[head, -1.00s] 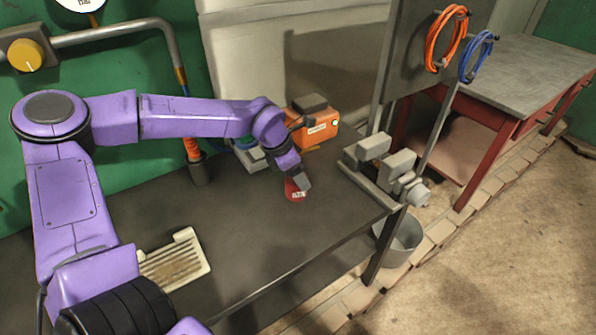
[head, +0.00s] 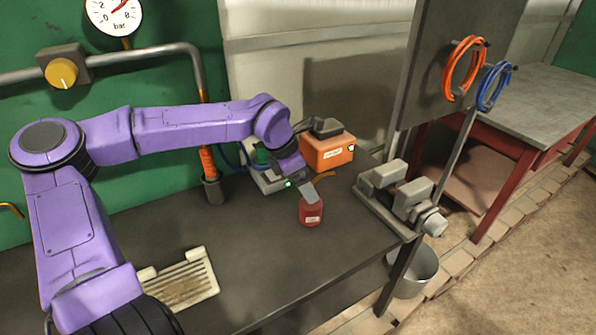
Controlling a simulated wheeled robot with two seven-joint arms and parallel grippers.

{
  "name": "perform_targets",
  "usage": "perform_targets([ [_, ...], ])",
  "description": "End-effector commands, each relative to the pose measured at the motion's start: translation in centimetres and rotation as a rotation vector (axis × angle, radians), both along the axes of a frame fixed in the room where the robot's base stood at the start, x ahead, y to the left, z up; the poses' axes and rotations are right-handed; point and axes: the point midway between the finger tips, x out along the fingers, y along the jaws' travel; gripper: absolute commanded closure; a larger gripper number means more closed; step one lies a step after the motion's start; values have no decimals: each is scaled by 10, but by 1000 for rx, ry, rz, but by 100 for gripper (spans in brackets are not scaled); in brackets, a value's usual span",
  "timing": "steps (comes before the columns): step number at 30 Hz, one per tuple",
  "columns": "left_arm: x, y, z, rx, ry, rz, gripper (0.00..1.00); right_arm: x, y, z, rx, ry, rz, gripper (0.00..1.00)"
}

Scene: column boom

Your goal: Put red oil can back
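The red oil can (head: 311,213), with a pale label, stands upright on the dark bench top (head: 270,265). My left gripper (head: 308,193), on the purple arm, is directly over the can's top and hides part of it. Its grey fingertips are at or just above the can; I cannot tell whether they touch it, or how far apart they are. A thin orange-brown curved piece (head: 324,176) shows just behind the gripper; what it belongs to is unclear. My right gripper is not in view.
An orange box (head: 328,151) and a grey device (head: 268,181) stand behind the gripper. A grey vise-like fixture (head: 395,194) is at the bench's right end. A cream slotted tray (head: 186,281) lies front left. A metal bucket (head: 413,272) is on the floor. The bench's middle is clear.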

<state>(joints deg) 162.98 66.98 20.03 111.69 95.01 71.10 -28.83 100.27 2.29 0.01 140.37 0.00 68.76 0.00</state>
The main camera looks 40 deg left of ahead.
Motion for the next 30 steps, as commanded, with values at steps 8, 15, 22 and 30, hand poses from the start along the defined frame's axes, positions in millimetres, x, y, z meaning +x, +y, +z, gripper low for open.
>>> perform_targets([
  [8,-16,11,45,0,0,-1,10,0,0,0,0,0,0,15],
  [15,-17,13,49,0,2,0,10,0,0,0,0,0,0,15],
  [22,-17,12,49,1,2,0,10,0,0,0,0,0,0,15],
  [30,-17,12,49,1,2,0,10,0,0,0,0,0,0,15],
])
